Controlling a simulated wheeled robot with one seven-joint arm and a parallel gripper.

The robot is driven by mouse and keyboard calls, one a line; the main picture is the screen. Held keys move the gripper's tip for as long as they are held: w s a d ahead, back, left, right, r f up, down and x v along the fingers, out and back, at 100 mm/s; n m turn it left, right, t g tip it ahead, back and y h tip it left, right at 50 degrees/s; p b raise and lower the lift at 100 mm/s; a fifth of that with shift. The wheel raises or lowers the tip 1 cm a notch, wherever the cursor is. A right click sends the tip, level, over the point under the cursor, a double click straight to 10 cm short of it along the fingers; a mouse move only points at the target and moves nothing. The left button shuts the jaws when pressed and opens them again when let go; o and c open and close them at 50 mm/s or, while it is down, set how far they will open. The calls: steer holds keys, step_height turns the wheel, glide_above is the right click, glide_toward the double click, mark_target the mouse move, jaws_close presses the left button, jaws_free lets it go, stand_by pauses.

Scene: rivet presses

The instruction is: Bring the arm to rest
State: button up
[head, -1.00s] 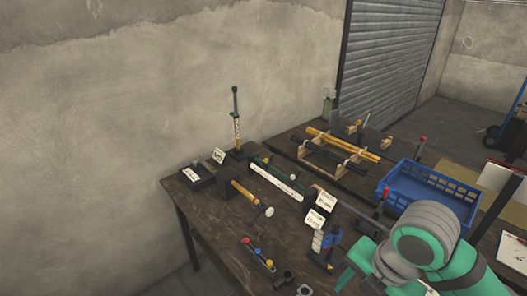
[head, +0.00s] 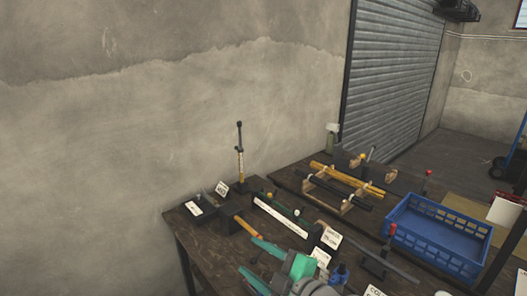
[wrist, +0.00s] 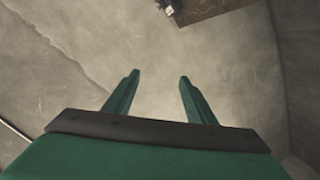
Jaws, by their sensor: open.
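My gripper (head: 248,256) is over the front part of the dark wooden bench in the head view, pointing left. Its two green fingers are apart with nothing between them. In the wrist view the gripper (wrist: 160,76) shows both fingers spread before bare grey concrete. The arm behind it hides part of the bench's front and some things there.
The bench (head: 185,232) carries a lever tool (head: 240,150), a rack with yellow and black bars (head: 345,185), white label cards (head: 331,237) and a blue crate (head: 440,235) at right. A concrete wall (head: 180,110) stands behind. A brown board-like corner (wrist: 210,8) tops the wrist view.

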steer(key=s+a+f+m+t+h, duration=0.1)
steer(key=s+f+m+t+h, duration=0.2)
steer(key=s+f+m+h, duration=0.55)
steer(key=s+a+f+m+t+h, duration=0.15)
steer(key=s+f+m, duration=0.35)
steer(key=f+m, duration=0.75)
steer(key=s+d+f+n, duration=0.1)
steer(key=s+d+f, duration=0.1)
steer(key=s, duration=0.9)
steer(key=s+d+f+n, duration=0.2)
steer(key=s, duration=1)
steer(key=shift+s+f+g, duration=0.15)
steer(key=shift+f+g, duration=0.2)
steer(key=shift+d, duration=0.1)
